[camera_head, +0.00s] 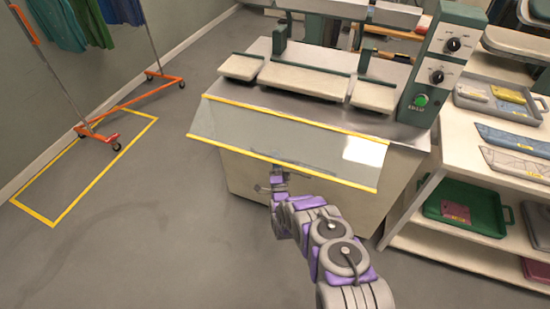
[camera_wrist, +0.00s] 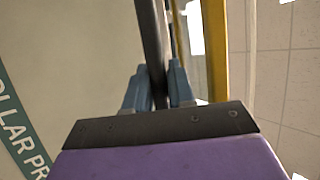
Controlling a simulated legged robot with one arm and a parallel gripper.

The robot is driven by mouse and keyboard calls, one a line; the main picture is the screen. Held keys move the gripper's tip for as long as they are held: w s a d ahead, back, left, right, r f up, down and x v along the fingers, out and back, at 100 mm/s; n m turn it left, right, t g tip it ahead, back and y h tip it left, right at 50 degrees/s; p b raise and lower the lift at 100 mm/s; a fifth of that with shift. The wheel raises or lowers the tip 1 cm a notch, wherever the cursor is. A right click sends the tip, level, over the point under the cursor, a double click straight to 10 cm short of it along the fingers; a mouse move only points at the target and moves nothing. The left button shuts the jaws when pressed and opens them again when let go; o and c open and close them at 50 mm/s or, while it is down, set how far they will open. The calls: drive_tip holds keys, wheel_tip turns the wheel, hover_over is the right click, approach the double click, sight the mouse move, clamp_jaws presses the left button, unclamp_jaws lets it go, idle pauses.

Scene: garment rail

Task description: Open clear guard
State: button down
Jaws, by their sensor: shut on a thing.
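The clear guard (camera_head: 270,132) is a see-through panel with yellow strips along its long edges. It slopes outward and down from the front of the press (camera_head: 300,88). My gripper (camera_head: 277,180) is at the guard's lower yellow edge, left of its middle. In the wrist view, my gripper's blue-grey fingers (camera_wrist: 160,78) are closed around a dark bar (camera_wrist: 152,35), which looks like the guard's handle. The guard's yellow edge strip (camera_wrist: 216,45) runs just right of the bar. The fingers partly hide the bar where they grip it.
A control panel (camera_head: 440,75) with two black knobs and a lit green button stands at the press's right. A shelf (camera_head: 450,170) with trays is further right. An orange-footed garment rail (camera_head: 140,105) stands at left. Floor between is clear.

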drive_tip(key=c, duration=1.1)
unclamp_jaws()
drive_tip(key=shift+o, duration=0.2)
